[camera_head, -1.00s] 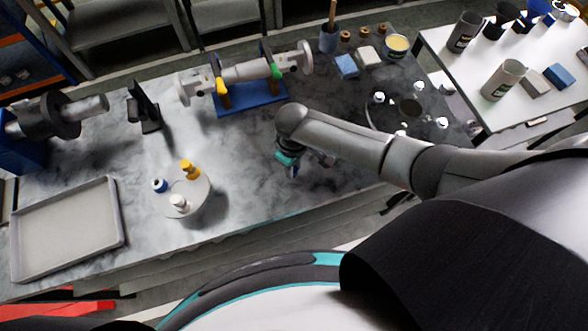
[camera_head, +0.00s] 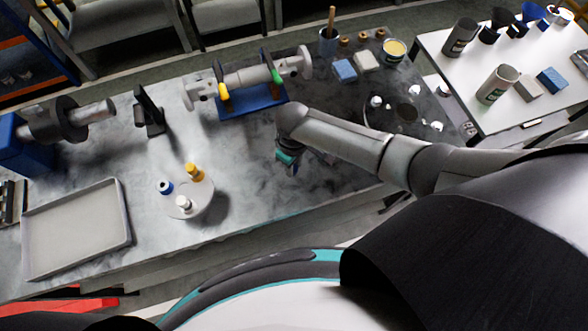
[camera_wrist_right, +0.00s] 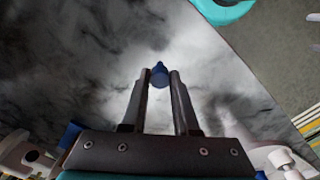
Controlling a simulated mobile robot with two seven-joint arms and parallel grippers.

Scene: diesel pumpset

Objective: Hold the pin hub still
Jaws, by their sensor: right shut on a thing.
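A round pale hub with pins (camera_head: 203,207) stands on the marbled bench in the head view, with a blue, a yellow and a white pin on top. I take this to be the pin hub. My right gripper (camera_head: 291,169) is over the bench, well to the right of this hub and not touching it. In the right wrist view, its fingers (camera_wrist_right: 160,78) are shut on a small blue piece (camera_wrist_right: 160,74), mostly hidden between the fingertips. My left gripper is not in view.
A grey tray (camera_head: 125,222) lies at the left. A blue stand (camera_head: 255,103) holding a shaft (camera_head: 245,78) and a black upright bracket (camera_head: 149,112) are at the back. A dark round plate (camera_head: 383,121) with white pins is at the right. Bench between hub and gripper is clear.

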